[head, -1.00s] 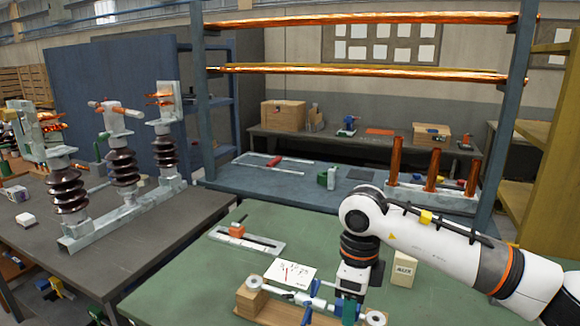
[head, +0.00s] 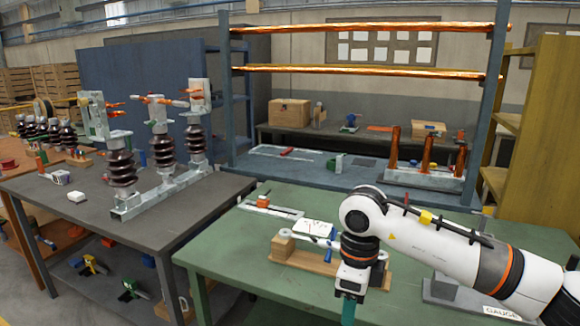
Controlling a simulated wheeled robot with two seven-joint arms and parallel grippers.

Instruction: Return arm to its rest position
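My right arm (head: 440,243) comes in from the right and reaches over the green table. My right gripper (head: 348,311) points down at the bottom of the view, with a teal finger part showing. Its tips are cut off or hidden, so I cannot tell whether it is open or shut. It hangs in front of a wooden stand (head: 300,262) that carries a pale rod (head: 322,241); the arm's wrist hides part of the stand. I see nothing clearly held. My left gripper is not in view.
The green table (head: 230,262) has an orange-topped fixture (head: 263,201) and a grey gauge block (head: 450,292) near the arm. A dark table (head: 205,205) at left bears brown insulators (head: 163,151). A blue rack (head: 228,100) with copper bars stands behind.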

